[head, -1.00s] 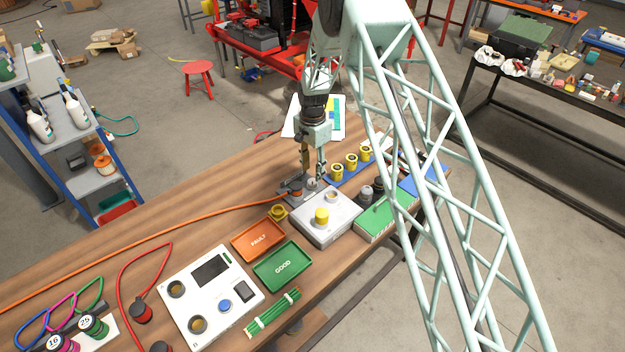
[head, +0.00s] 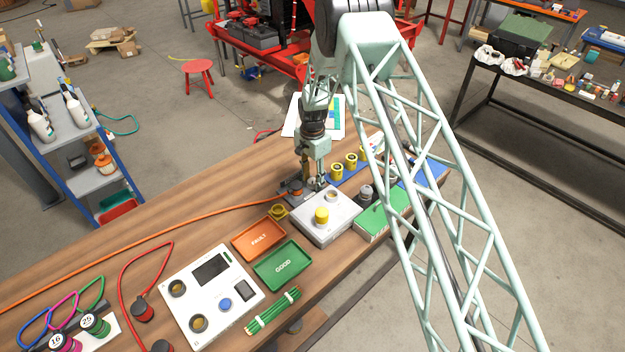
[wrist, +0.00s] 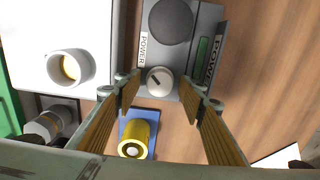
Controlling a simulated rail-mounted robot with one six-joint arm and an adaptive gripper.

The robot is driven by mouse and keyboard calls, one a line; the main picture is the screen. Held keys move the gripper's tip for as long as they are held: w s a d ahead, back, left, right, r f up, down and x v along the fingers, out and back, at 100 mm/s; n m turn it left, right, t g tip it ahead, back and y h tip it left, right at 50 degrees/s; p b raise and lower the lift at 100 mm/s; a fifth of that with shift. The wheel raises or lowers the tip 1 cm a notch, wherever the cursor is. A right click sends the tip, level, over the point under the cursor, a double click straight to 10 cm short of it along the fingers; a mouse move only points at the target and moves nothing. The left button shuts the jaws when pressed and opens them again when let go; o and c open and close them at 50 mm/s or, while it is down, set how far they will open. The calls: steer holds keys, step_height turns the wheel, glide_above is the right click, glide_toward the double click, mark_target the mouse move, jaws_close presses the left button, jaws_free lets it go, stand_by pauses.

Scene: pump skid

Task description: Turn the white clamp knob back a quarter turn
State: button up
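The white clamp knob (wrist: 160,80) is a small round knob with a dark pointer line, on a grey block (wrist: 152,46) with POWER labels. Its pointer slants toward the upper left in the wrist view. My gripper (wrist: 160,93) is open, with one yellow-padded finger to each side of the knob and visible gaps between. I cannot tell whether the fingertips are down at the knob's height. In the head view my gripper (head: 313,183) is low over the grey block, and its fingers hide most of the knob.
A white box (head: 330,222) with a yellow button stands beside the block. A dark round plug (wrist: 170,20) sits on the block, near the orange cable (head: 215,212). Yellow cylinders (head: 337,172) stand on a blue strip close by. Bare wood lies right in the wrist view.

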steer(key=shift+c, duration=0.5)
steer(key=c, duration=0.7)
steer(key=shift+c, duration=0.2)
steer(key=shift+f+n+b, duration=0.1)
steer(key=shift+n+b, duration=0.5)
steer(key=shift+b, duration=0.15)
steer(key=shift+n+b, duration=0.8)
steer(key=shift+b, duration=0.1)
steer(key=n+b, duration=0.3)
steer(key=n, duration=0.1)
steer(key=shift+n, duration=0.3)
steer(key=n+b, duration=0.3)
steer(key=n, duration=0.2)
steer(key=n+b, duration=0.2)
steer(key=n, duration=0.3)
steer(key=shift+n, duration=0.4)
